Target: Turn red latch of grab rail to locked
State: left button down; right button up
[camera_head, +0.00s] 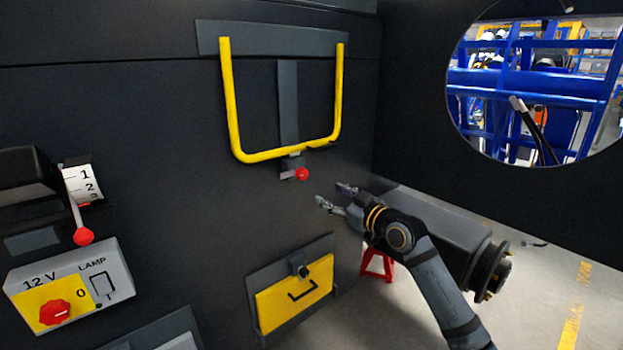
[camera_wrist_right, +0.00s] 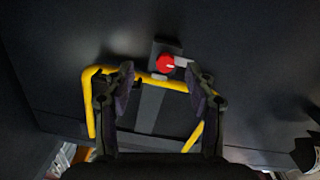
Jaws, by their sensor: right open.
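The yellow grab rail (camera_head: 234,115) is a U-shaped bar hanging from a grey plate on the dark chassis wall. Its red latch (camera_head: 302,174) is a round red knob on a small grey lever just below the rail's bottom bar. My right gripper (camera_head: 331,196) is open and empty, a little below and right of the red knob, apart from it in the head view. In the right wrist view the red latch (camera_wrist_right: 165,63) shows beyond and between the open fingers (camera_wrist_right: 163,82), with the rail (camera_wrist_right: 92,110) behind them. My left gripper is not in view.
A lever with a red ball (camera_head: 83,236) and a 12 V lamp box (camera_head: 110,275) with a red knob are at the left. A yellow hatch panel (camera_head: 285,305) is below the rail. An axle hub (camera_head: 490,270) and a red stand (camera_head: 378,266) are at the right.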

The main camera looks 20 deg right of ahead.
aim_at(304, 175)
jog(key=shift+n+y, duration=0.4)
jog(key=w+a+r, duration=0.1)
jog(key=w, duration=0.1)
jog(key=w+a+r+p, duration=0.1)
jog(key=w+a, duration=0.1)
jog(key=w, duration=0.1)
jog(key=w+a+r+p, duration=0.1)
jog(key=w, duration=0.1)
jog(key=shift+w+a, duration=0.2)
jog(key=shift+w, duration=0.2)
jog(key=shift+w+a+f, duration=0.1)
jog(key=shift+w+a, duration=0.1)
jog(key=shift+w, duration=0.45)
jog(key=c, duration=1.1)
